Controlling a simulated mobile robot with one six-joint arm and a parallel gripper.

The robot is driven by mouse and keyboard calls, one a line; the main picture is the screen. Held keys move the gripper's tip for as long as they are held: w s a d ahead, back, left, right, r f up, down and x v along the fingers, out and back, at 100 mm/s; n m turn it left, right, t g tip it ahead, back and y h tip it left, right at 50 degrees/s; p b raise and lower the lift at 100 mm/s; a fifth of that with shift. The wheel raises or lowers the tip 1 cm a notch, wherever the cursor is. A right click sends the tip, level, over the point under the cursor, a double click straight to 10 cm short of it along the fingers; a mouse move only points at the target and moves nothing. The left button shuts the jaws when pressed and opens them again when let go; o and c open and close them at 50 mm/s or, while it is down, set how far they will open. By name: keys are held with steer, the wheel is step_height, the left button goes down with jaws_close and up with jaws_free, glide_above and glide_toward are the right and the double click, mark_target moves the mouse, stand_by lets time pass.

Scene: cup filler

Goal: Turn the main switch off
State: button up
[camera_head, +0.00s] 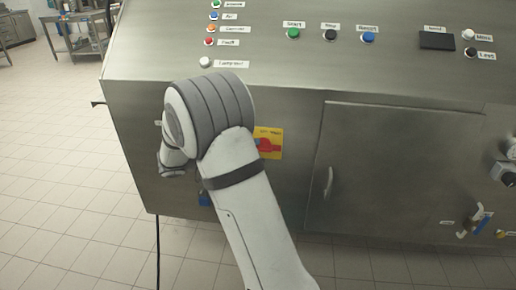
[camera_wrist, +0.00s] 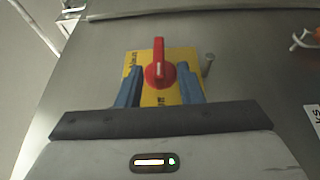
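The main switch is a red rotary knob (camera_wrist: 159,72) on a yellow plate (camera_wrist: 180,95), fixed to the steel front of the machine. In the wrist view its handle bar points up the picture. The red knob (camera_head: 267,146) also shows in the head view, partly hidden by my arm, with its handle roughly level. My gripper (camera_wrist: 160,88) is open in front of the plate, one blue finger on each side of the knob's lower part. Gaps show between fingers and knob; I cannot tell whether the tips touch the plate. In the head view my arm hides most of the gripper.
Labelled buttons, including a green one (camera_head: 293,34) and a blue one (camera_head: 368,37), sit on the panel above. A steel door (camera_head: 400,180) with a handle (camera_head: 328,183) is to the right. Blue-handled valve parts (camera_head: 481,222) stick out at lower right. Tiled floor lies left.

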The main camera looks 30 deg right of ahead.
steer(key=v, duration=0.5)
steer(key=shift+a, duration=0.2)
steer(key=shift+p, duration=0.3)
steer(key=s+d+r+n+y+p, duration=0.1)
steer(key=s+r+y+p, duration=0.3)
steer(key=s, duration=0.2)
steer(key=s+d+r+y+p, duration=0.1)
steer(key=s+r+y+p, duration=0.3)
steer(key=s+p, duration=0.15)
steer(key=s+a+r+n+t+y+p, duration=0.1)
steer(key=s+a+r+t+y+p, duration=0.5)
steer(key=s+a+r+y+p, duration=0.1)
steer(key=shift+s+a+r+y+p, duration=0.4)
steer(key=shift+s+r+y+p, duration=0.5)
steer(key=shift+s+y+p, duration=0.7)
